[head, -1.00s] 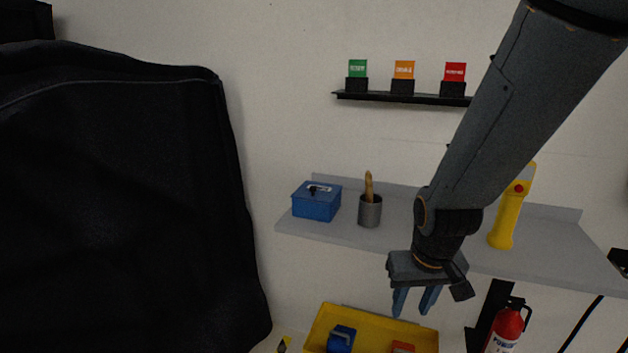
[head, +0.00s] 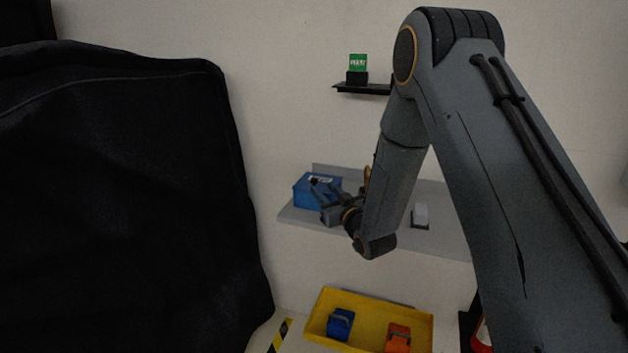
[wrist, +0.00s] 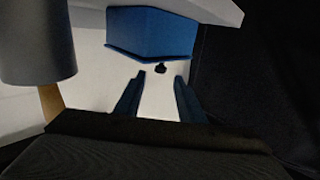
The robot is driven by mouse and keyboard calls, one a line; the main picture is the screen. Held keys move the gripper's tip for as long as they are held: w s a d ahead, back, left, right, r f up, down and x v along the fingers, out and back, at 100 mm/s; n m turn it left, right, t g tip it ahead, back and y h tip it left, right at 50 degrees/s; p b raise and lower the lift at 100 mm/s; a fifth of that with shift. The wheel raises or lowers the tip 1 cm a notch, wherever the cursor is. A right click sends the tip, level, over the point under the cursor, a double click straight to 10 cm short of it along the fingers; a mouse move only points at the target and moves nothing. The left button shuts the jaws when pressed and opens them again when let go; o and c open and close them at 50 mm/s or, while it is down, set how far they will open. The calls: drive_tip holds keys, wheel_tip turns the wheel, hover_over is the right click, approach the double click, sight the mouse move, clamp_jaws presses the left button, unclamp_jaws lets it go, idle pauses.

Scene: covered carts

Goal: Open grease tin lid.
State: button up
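The blue grease tin (head: 306,195) sits on the left end of the grey wall shelf, its lid closed as far as I can see. In the wrist view the tin (wrist: 150,33) is at the top, with a small black knob (wrist: 160,68) at its lid edge. My gripper (wrist: 160,80) is open, its two blue fingers pointing at the knob, which shows just beyond the gap between the tips. I cannot tell whether the fingers touch it. In the head view my gripper (head: 324,192) is at the tin's front right and covers part of it.
My arm hides much of the shelf (head: 440,240). A yellow tray (head: 370,319) with a blue and an orange item is below. A large black cover (head: 120,190) fills the left.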

sight(315, 182)
drive_tip(key=shift+p+x, duration=1.1)
drive_tip(key=shift+x, duration=2.75)
clamp_jaws()
